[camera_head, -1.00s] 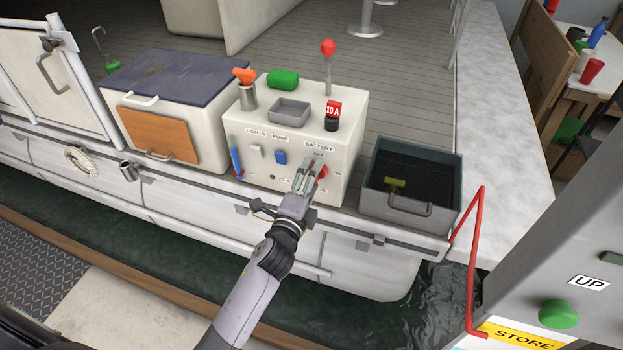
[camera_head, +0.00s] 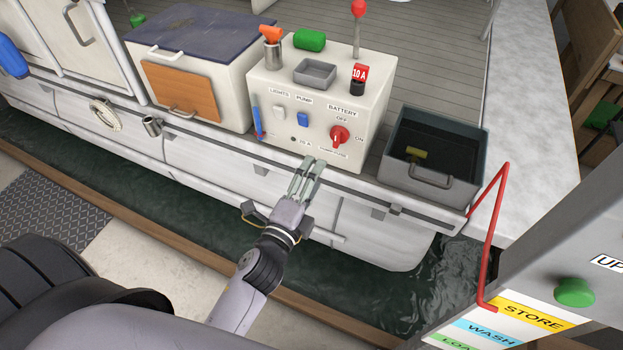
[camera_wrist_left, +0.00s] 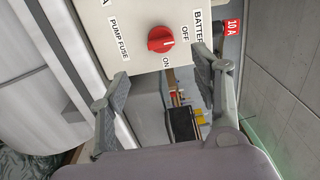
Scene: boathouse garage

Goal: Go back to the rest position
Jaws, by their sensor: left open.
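My left gripper (camera_head: 308,166) is open and empty, in front of the lower edge of the white control box (camera_head: 275,88), over the boat's side. The red battery knob (camera_head: 339,136) on the box front is uncovered, above and right of the fingertips. In the left wrist view the red knob (camera_wrist_left: 160,39) sits beyond the open fingers (camera_wrist_left: 160,68), apart from them. Its white mark there seems to point towards the OFF label. My right gripper is out of view.
A grey bin (camera_head: 470,167) stands right of the box, with a red bent rail (camera_head: 489,235) nearby. A white locker (camera_head: 216,62) is on the left. A grey post with a green button (camera_head: 575,292) stands at lower right. Dark water (camera_head: 215,225) lies below the hull.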

